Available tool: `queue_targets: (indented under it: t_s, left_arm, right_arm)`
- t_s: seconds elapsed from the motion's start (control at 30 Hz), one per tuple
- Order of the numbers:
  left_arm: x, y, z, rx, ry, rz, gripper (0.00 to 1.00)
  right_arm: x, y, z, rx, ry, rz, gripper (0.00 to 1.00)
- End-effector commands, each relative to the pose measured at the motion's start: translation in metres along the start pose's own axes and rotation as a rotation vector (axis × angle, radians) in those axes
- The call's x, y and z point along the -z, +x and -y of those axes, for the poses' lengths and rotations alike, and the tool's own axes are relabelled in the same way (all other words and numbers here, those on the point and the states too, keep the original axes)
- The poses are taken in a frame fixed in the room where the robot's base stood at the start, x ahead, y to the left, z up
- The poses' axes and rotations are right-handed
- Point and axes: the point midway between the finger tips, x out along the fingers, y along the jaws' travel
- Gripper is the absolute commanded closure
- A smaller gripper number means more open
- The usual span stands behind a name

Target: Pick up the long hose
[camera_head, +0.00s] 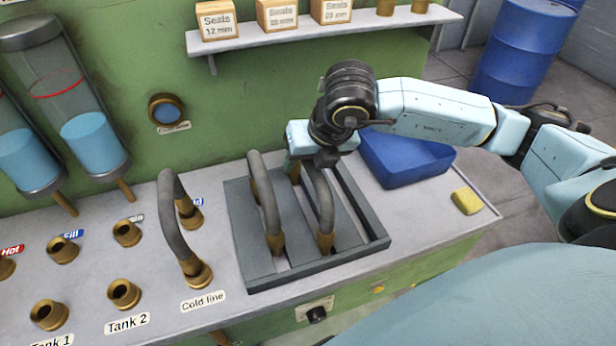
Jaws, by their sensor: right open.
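A grey rack (250,262) on the counter holds two dark grey hoses with brass ends, standing as arches. The left rack hose (266,195) stands clear of my arm. The right rack hose (324,200) has its upper far part just under my right gripper (318,162). The right gripper is open; the wrist partly hides its fingers, and I cannot tell whether they touch the hose. A third hose (172,215) joins the brass fitting at the "Cold line" label to another fitting behind it. I cannot tell for certain which hose is the long one. My left gripper is out of view.
A blue tray (412,172) and a yellow sponge (467,201) lie right of the rack. Several brass ports (124,293) fill the counter's left side. A shelf (290,38) with boxes runs above, near my right arm. Blue barrels (522,55) stand behind right.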

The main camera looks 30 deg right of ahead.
Motion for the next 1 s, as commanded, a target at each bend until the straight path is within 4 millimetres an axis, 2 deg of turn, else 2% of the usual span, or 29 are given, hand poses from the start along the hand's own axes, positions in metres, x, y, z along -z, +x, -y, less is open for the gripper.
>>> queue_targets:
  t_s: [0.2,0.57,0.87,1.0]
  left_arm:
    - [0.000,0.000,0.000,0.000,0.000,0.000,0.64]
    - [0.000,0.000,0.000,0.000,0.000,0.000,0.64]
    - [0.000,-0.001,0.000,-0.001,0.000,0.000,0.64]
    - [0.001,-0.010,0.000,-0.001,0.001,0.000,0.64]
  right_arm:
    - [0.000,0.000,0.000,-0.001,0.000,0.000,0.53]
    - [0.000,0.000,0.000,0.000,0.000,0.000,1.00]
    - [-0.001,-0.001,0.000,-0.001,0.000,0.002,1.00]
    - [-0.003,-0.006,-0.001,0.000,0.000,0.002,1.00]
